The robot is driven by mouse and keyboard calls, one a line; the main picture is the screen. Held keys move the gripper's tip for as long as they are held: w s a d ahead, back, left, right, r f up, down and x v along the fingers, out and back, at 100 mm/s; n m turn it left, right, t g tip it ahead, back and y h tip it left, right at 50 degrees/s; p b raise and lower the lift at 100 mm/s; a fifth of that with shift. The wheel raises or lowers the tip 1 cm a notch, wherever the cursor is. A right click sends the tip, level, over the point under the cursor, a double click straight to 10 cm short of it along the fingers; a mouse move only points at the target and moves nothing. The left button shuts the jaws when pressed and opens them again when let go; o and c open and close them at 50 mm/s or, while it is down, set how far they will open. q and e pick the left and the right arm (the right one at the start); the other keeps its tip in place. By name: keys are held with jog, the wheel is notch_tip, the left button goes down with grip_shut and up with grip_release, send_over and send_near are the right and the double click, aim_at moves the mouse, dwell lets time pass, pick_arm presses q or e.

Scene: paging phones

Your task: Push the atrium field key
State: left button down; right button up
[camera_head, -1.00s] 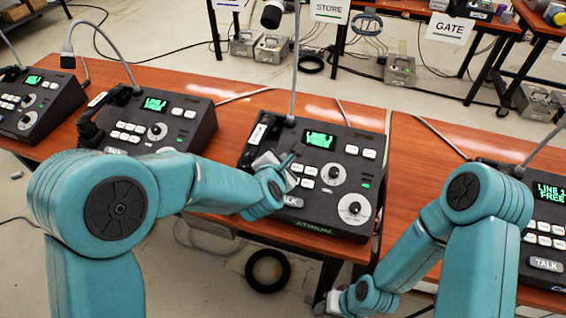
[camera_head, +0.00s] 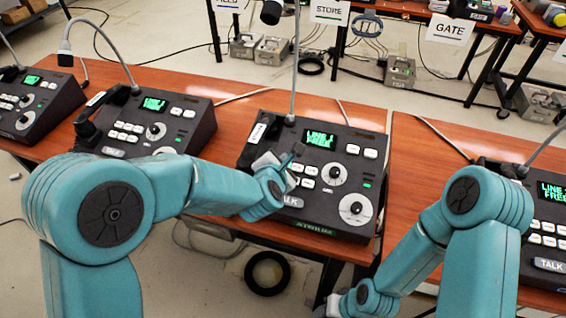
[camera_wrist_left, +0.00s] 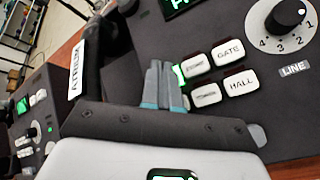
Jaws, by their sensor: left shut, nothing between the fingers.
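The atrium console (camera_head: 260,205) is a dark desk phone unit with a handset, a green screen reading LINE 1 FREE, white keys and two dials. Its handset strip reads ATRIUM in the left wrist view (camera_wrist_left: 76,75). My left gripper (camera_head: 298,150) is shut and empty over the console, left of the white keys. Contact cannot be told. Keys beside them read GATE (camera_wrist_left: 228,53) and HALL (camera_wrist_left: 239,84).
Similar consoles stand to the left (camera_head: 150,125) and right (camera_head: 545,235). A gooseneck microphone (camera_head: 295,60) rises behind the atrium console. My right arm (camera_head: 470,215) is at lower right, its fingers unseen. Back tables carry signs such as GATE (camera_head: 449,29).

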pick_arm(q)
jog(key=shift+s+r, duration=0.1)
jog(key=shift+r, duration=0.2)
notch_tip(320, 180, up, 6)
jog(key=s+p, duration=0.1)
jog(key=p, duration=0.2)
jog(key=shift+s+a, duration=0.25)
jog(key=shift+f, duration=0.1)
jog(key=shift+s, duration=0.1)
dwell(0.3)
